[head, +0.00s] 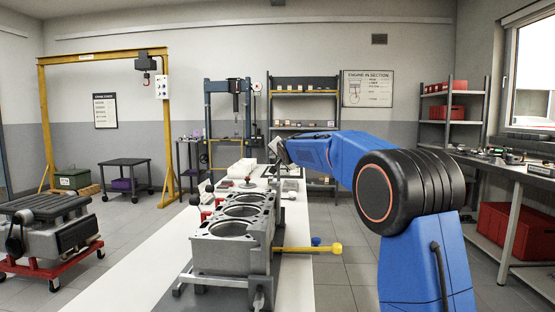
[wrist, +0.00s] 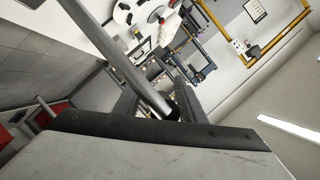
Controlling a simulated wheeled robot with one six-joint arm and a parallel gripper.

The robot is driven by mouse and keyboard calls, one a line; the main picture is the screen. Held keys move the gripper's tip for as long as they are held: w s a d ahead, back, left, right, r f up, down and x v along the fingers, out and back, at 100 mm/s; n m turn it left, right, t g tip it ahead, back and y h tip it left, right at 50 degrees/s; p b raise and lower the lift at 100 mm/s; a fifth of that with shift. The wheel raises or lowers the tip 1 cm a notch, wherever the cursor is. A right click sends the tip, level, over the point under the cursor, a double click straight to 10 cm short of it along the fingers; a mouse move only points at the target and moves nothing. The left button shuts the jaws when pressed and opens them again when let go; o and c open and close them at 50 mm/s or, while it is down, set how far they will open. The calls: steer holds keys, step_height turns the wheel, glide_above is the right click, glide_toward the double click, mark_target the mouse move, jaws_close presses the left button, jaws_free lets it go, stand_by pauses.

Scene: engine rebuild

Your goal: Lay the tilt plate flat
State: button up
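A grey engine block (head: 233,240) with several open cylinder bores stands on a grey metal frame (head: 187,287) on the white bench. I cannot tell which part is the tilt plate. My gripper (head: 279,150) is above and behind the block's right side, beside a thin upright rod (head: 278,183). In the wrist view a grey metal rod (wrist: 128,65) runs slantwise to my gripper (wrist: 158,95), and its lower end shows between the dark fingers. Whether they press on it is not clear. A yellow-ended bar (head: 310,249) sticks out right of the block.
The white bench (head: 135,287) has clear room left of the block. White parts (head: 240,170) stand farther back on it. An engine on a red dolly (head: 50,235) is at the left. A yellow gantry (head: 105,57) and a press (head: 228,120) stand behind.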

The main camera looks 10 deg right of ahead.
steer(key=shift+s, duration=0.15)
steer(key=v, duration=1.7)
steer(key=s+d+f+n+g, duration=0.1)
steer(key=s+f+n+g, duration=0.2)
steer(key=s+f, duration=0.9)
steer(key=s+d+f+n+g, duration=0.1)
steer(key=s+f+n+g, duration=0.2)
steer(key=s+f, duration=0.8)
steer(key=s+d+f+n+g, duration=0.1)
steer(key=s+f+n+g, duration=0.3)
steer(key=s+f, duration=0.8)
steer(key=s, duration=1.9)
steer(key=shift+s+d+f, duration=0.2)
steer(key=shift+f, duration=0.15)
